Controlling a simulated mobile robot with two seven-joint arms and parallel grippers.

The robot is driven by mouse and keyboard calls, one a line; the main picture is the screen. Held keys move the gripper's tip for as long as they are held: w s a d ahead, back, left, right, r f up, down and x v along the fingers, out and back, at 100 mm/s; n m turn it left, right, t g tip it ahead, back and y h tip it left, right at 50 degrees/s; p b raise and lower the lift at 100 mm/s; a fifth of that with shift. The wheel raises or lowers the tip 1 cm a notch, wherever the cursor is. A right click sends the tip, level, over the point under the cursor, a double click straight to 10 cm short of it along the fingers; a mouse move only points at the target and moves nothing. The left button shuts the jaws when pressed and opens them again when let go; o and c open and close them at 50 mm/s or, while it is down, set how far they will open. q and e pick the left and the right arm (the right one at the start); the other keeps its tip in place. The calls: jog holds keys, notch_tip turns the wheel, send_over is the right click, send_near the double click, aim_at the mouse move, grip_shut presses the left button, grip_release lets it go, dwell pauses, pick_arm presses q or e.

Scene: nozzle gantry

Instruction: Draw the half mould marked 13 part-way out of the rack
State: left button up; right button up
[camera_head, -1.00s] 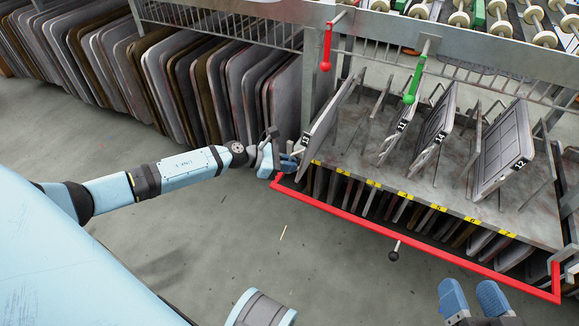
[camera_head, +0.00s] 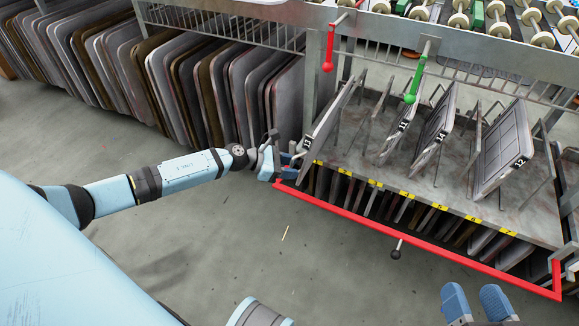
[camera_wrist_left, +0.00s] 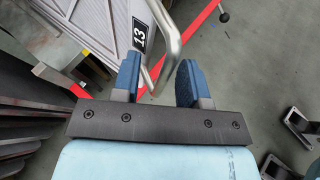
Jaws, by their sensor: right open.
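The half mould marked 13 (camera_head: 326,117) is a grey plate leaning upright in the leftmost place shown on the rack (camera_head: 395,180). Its 13 label (camera_wrist_left: 139,35) is on the near edge, and a bent metal handle (camera_wrist_left: 172,35) stands out beside it in the left wrist view. My left gripper (camera_head: 289,159) is at this near edge. In the left wrist view its blue fingers (camera_wrist_left: 158,82) are apart, with the lower end of the handle in the gap. The handle does not appear clamped. My right gripper (camera_head: 476,303) is open and empty at the bottom right.
Other half moulds marked 11 (camera_head: 392,140), 14 (camera_head: 436,125) and 12 (camera_head: 503,148) stand farther right. A red bar frame (camera_head: 400,236) with a black knob (camera_head: 396,255) runs along the rack's front. Plates stack at back left (camera_head: 170,85). The floor in front is clear.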

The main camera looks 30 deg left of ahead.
pick_arm(q)
jog(key=shift+a, duration=0.1)
jog(key=p+v, duration=0.3)
jog(key=v, duration=1)
jog(key=shift+s+a+r, duration=0.2)
jog(key=shift+r, duration=0.05)
pick_arm(e)
jog(key=shift+m+t, duration=0.4)
jog(key=shift+t, duration=0.5)
notch_tip(320, 180, up, 4)
jog(key=shift+s, duration=0.1)
